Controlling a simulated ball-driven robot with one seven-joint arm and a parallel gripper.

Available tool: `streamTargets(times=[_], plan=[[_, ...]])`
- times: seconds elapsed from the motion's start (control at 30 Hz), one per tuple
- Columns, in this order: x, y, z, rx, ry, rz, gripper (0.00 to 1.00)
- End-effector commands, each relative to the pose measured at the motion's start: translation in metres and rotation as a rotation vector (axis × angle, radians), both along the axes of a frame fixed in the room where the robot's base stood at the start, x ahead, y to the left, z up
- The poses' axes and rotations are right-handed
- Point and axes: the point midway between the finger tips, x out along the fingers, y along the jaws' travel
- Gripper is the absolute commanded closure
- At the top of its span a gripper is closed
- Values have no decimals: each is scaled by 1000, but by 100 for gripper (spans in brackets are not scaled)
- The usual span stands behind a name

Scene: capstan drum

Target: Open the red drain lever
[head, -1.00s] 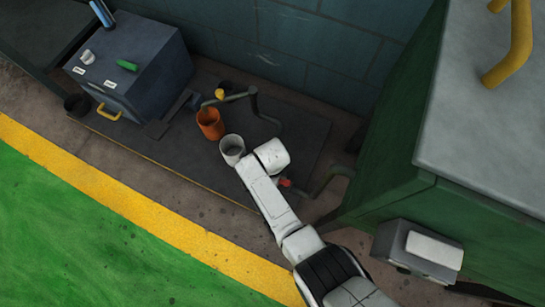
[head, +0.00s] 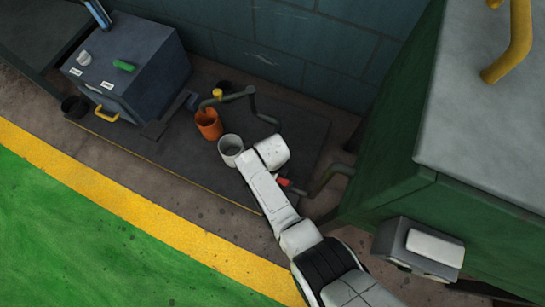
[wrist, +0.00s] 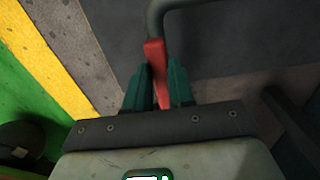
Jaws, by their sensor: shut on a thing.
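The red drain lever (wrist: 156,62) stands between the two green fingers of my gripper (wrist: 158,85) in the wrist view. The fingers are shut on it, and its upper end shows above them, beside a grey pipe (wrist: 158,18). In the head view a small red part of the lever (head: 284,182) shows just right of my white arm, at the end of a bent grey pipe (head: 325,180). My gripper's fingers are hidden behind the arm there.
A large green cabinet (head: 385,160) rises close on the right. A blue-grey box (head: 135,65) stands at the back left. The green floor (head: 90,240) is clear.

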Motion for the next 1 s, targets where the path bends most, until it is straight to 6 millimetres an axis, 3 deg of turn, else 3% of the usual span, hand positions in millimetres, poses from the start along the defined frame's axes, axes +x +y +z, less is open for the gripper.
streamTargets(times=[0.03,0.07,0.3,0.67,1.0], plan=[[0,-1,0,2,-1,-7,100],[0,-1,0,2,-1,-7,74],[0,0,0,1,0,-4,51],[1,0,9,2,-2,-2,51],[1,0,66,1,-3,-2,51]])
